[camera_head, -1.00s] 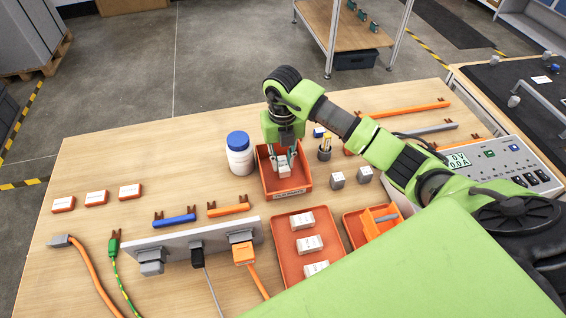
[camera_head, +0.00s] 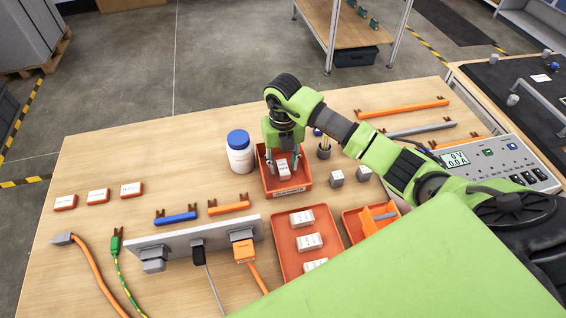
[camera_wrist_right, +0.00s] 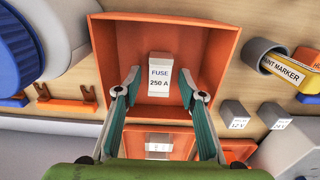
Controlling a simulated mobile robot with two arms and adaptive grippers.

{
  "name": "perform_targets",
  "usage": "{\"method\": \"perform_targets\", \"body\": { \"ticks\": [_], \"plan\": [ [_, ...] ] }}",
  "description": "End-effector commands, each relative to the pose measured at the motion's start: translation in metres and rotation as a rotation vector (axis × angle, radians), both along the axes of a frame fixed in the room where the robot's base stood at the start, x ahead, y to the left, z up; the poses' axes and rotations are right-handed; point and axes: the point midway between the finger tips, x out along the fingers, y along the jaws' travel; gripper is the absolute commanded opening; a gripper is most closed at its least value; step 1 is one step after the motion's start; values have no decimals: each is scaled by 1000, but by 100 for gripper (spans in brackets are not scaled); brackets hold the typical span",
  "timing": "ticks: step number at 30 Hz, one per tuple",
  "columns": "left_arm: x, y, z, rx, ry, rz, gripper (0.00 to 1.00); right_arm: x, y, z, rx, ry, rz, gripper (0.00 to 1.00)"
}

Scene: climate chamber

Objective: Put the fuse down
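A white fuse (camera_head: 284,172) lies in an orange-red bin (camera_head: 291,189) near the middle of the table. The right wrist view shows the fuse (camera_wrist_right: 159,75) on the floor of the bin (camera_wrist_right: 222,75), its label reading "FUSE 250 A". My right gripper (camera_head: 283,167) is over the bin with its fingers reaching down into it. In the right wrist view the fingers (camera_wrist_right: 164,82) stand apart on either side of the fuse, with a gap to each side. My left gripper is not in view.
A white bottle with a blue lid (camera_head: 239,152) stands close left of the bin. An orange tray (camera_head: 283,248) with several white fuses lies in front. Small grey blocks (camera_head: 337,179) and a marker cup (camera_head: 323,150) stand to the right. The table's left back is clear.

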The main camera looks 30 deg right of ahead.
Motion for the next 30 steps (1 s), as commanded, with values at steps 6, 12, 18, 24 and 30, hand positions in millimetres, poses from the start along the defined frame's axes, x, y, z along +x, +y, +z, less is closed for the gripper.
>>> {"method": "perform_targets", "body": {
  "ticks": [6, 12, 18, 24, 30],
  "plan": [
    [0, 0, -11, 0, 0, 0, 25, 2, 0, 37, -1, -7, 2, 37],
    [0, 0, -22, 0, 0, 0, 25, 2, 0, 81, 0, -7, 1, 37],
    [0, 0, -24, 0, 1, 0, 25, 1, 0, 111, -1, -3, 0, 37],
    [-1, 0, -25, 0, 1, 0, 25, 0, 0, 120, 0, 0, 0, 37],
    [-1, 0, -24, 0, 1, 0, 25, 0, 0, 120, 0, 0, 0, 37]
  ]
}}
